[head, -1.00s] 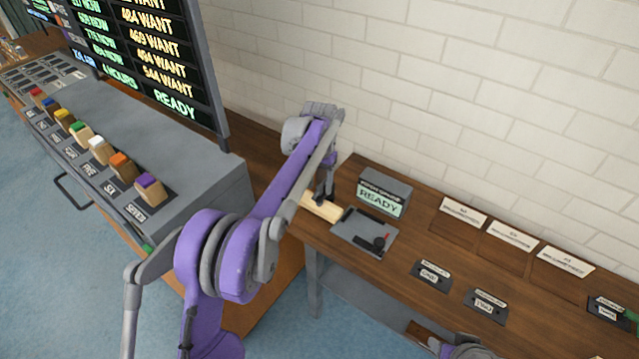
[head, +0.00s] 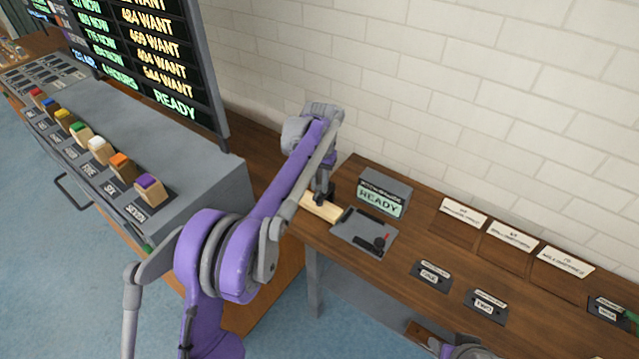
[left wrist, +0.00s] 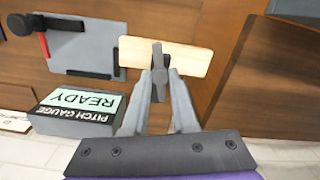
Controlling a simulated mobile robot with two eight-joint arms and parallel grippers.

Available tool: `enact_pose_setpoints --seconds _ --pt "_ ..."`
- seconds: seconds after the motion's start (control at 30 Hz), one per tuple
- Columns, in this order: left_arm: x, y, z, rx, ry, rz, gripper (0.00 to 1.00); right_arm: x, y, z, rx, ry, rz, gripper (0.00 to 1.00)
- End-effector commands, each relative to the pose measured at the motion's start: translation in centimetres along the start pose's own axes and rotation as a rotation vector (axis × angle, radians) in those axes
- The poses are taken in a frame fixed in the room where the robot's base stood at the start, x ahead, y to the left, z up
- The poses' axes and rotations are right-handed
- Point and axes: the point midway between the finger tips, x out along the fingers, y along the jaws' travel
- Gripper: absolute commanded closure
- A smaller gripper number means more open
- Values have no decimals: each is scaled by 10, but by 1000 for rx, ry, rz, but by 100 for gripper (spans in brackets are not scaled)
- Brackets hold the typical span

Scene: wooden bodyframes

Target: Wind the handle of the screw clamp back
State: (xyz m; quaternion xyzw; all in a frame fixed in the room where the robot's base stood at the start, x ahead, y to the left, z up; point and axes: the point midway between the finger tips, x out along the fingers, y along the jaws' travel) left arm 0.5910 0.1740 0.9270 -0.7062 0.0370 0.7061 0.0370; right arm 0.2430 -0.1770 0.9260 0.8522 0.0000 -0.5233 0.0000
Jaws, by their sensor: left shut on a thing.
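My left gripper (head: 321,197) points down over the wooden bench at a pale wood block (head: 324,210). In the left wrist view the fingers (left wrist: 160,76) are shut on a small dark grey part (left wrist: 157,51) that stands over the middle of the pale block (left wrist: 190,60). It looks like the screw clamp's handle; the fingers partly hide it. Beside the block lies a grey plate (head: 360,240) with black bars and a black knob with a red lever (head: 380,242).
A grey pitch gauge box (head: 384,192) reading READY stands close behind the plate. Labelled plates (head: 431,275) lie to the right. A grey cabinet (head: 190,165) with several coloured-top blocks and a display board is at left. A brick wall is behind.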

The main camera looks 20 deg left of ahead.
Motion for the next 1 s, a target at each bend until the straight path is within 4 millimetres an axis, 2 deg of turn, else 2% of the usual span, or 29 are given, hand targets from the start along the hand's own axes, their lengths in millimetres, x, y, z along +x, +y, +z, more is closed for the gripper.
enact_pose_setpoints --seconds 0.27,1.0 --pt "0 0 0 -201 0 0 100 -1 0 -1 0 1 0 50" --pt "0 0 0 -904 -1 0 100 -4 0 -4 0 3 0 50"
